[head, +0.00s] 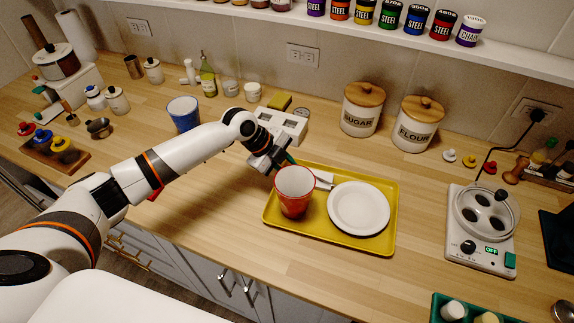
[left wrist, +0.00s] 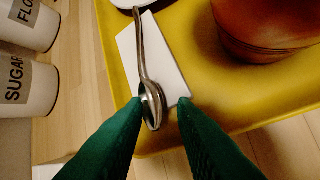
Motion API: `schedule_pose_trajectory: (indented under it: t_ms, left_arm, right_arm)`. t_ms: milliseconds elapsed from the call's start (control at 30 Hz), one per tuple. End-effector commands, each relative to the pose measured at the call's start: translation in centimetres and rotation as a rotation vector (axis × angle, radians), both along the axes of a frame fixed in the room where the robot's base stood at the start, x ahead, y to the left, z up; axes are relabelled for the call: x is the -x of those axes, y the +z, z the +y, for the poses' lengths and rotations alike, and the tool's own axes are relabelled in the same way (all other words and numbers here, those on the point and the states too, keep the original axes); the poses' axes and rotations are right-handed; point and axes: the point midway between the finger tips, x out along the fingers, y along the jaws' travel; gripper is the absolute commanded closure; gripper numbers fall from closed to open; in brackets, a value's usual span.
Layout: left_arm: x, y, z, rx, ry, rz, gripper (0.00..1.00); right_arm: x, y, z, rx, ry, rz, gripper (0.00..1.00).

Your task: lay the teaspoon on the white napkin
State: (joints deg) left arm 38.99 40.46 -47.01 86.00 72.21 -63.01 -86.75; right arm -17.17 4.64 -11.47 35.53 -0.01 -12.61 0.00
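The white napkin (left wrist: 166,68) lies on the yellow tray (head: 330,240), between the red cup (head: 296,192) and the tray's edge; in the head view it is partly hidden behind the cup. The silver teaspoon (left wrist: 142,45) lies over the napkin, its handle toward the plate and its bowl (left wrist: 152,108) past the napkin's near edge. My left gripper (left wrist: 161,101) has its green fingers apart, pointing down at the bowl end. The bowl shows between the fingertips, close to the left one; I cannot tell whether they touch. My right gripper is not in view.
A white plate (head: 359,208) sits on the tray's right part. Sugar (head: 362,110) and flour (head: 418,124) canisters stand behind. A white box (head: 281,125) and blue cup (head: 184,114) are near my left arm.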

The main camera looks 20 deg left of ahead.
Motion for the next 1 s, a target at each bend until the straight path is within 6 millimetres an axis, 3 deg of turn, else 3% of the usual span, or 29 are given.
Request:
schedule_pose_trajectory:
  t_ms: [167, 600, 1000]
  left_arm:
    - [0.4, 1.6, 1.0, 0.000, 0.002, -0.003, 0.76]
    - [2.6, 8.9, 5.1, 0.000, 0.001, -0.003, 0.76]
    - [3.1, 10.3, 5.8, 0.001, 0.000, 0.000, 0.76]
  right_arm:
    - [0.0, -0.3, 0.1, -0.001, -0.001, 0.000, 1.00]
    - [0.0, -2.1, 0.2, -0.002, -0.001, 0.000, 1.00]
    - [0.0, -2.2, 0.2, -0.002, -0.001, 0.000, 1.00]
